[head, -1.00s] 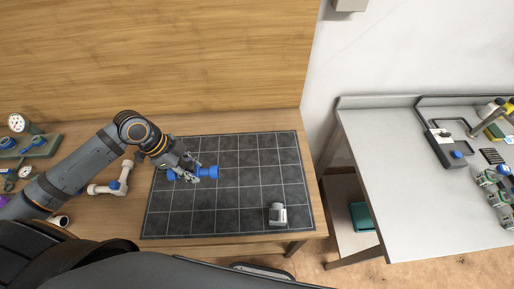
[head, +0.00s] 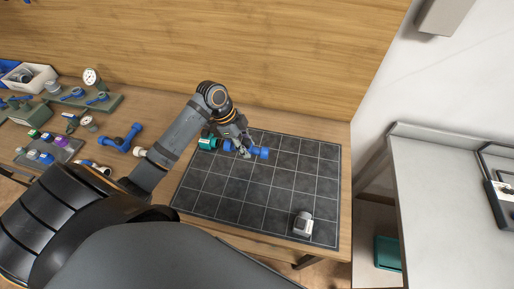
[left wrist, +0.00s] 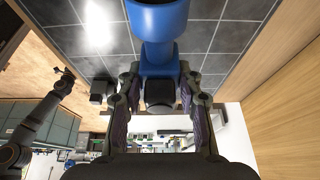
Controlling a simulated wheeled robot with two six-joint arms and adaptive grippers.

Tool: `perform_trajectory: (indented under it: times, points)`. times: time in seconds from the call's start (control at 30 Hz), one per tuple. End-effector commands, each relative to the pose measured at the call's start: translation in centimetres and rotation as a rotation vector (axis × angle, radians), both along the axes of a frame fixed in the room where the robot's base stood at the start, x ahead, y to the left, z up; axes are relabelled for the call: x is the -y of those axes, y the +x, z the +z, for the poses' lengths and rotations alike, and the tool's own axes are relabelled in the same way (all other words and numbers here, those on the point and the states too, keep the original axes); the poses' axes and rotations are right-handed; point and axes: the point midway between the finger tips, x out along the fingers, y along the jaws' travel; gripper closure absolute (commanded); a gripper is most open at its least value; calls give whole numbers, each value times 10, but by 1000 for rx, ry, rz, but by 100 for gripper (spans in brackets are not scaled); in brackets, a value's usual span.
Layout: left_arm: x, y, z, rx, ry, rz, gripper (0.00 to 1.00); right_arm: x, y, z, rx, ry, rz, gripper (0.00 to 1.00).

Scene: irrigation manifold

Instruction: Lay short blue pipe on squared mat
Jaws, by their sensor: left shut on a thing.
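The short blue pipe (head: 264,153) is in my left gripper (head: 243,149), over the back left part of the squared mat (head: 262,192). In the left wrist view the fingers are shut on the blue pipe (left wrist: 157,22), whose wide end points to the top of the picture. The dark gridded mat (left wrist: 215,35) lies behind it there. I cannot tell whether the pipe touches the mat. An arm at the left of the wrist view ends in a small dark gripper (left wrist: 66,73), seemingly my right one; its jaws are too small to read.
A grey fitting (head: 302,224) stands on the mat's front right. A teal part (head: 208,143) is at its back left edge. A blue bent pipe (head: 123,140), a gauge (head: 91,77) and several small parts are on the left bench. Most of the mat is clear.

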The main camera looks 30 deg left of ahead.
Motion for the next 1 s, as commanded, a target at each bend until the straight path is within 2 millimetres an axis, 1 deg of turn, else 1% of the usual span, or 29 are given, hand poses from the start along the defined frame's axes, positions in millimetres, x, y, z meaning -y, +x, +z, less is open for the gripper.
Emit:
perform_trajectory:
  times: [0.03, 0.1, 0.3, 0.43, 0.7, 0.73, 0.77, 0.83, 0.9, 1.0]
  points:
    - [2, 11, -1, 1, -7, 4, 99, 0, -1, 5, -1, 0, 0, 60]
    - [3, 22, -9, -1, -7, 2, 99, 0, -2, 7, -3, 0, 0, 60]
    - [4, 47, -41, -1, -2, 1, 99, -1, -3, 12, -4, 1, 0, 60]
    - [4, 58, -55, 0, -1, 1, 99, -2, -3, 14, -5, 3, -1, 60]
    - [4, 65, -65, -1, 1, 1, 99, -7, -3, 15, -5, 8, -3, 60]
    - [5, 68, -68, 0, 0, 1, 99, -7, -3, 16, -5, 8, -3, 60]
    - [5, 66, -71, -3, -1, 1, 99, -7, -4, 22, -6, 8, -3, 60]
    - [5, 65, -82, -5, 0, 0, 99, -7, -4, 28, -6, 8, -3, 60]
    - [5, 66, -91, -2, 1, 1, 99, -6, -4, 31, -6, 8, -3, 60]
    - [5, 66, -97, 1, 1, -1, 99, -6, -4, 30, -6, 7, -3, 60]
